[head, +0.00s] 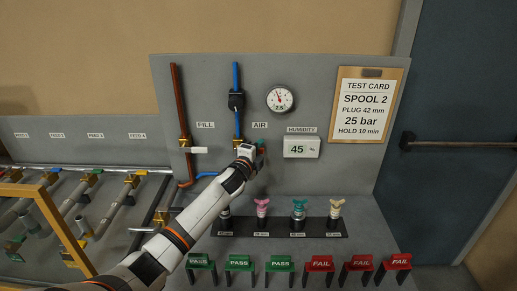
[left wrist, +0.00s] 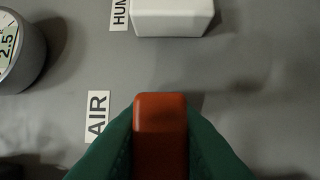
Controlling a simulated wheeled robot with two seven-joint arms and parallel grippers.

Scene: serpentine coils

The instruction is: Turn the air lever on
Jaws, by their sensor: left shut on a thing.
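The air lever (left wrist: 160,130) has a red handle, seen close up in the left wrist view beside the AIR label (left wrist: 97,115). Going by that label, the handle points sideways toward the humidity display. My left gripper (head: 259,147) is at the air valve, at the foot of the blue pipe (head: 237,75). In the left wrist view its green fingers (left wrist: 160,150) are shut on the handle, one on each side. In the head view my gripper and wrist hide most of the valve and lever. My right gripper is not in view.
A pressure gauge (head: 280,98) is above, and a humidity display (head: 301,147) is right of the gripper. The fill lever (head: 199,150) is to its left. Coloured plugs (head: 298,210) and PASS/FAIL tags (head: 239,263) stand below. A test card (head: 368,105) hangs right.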

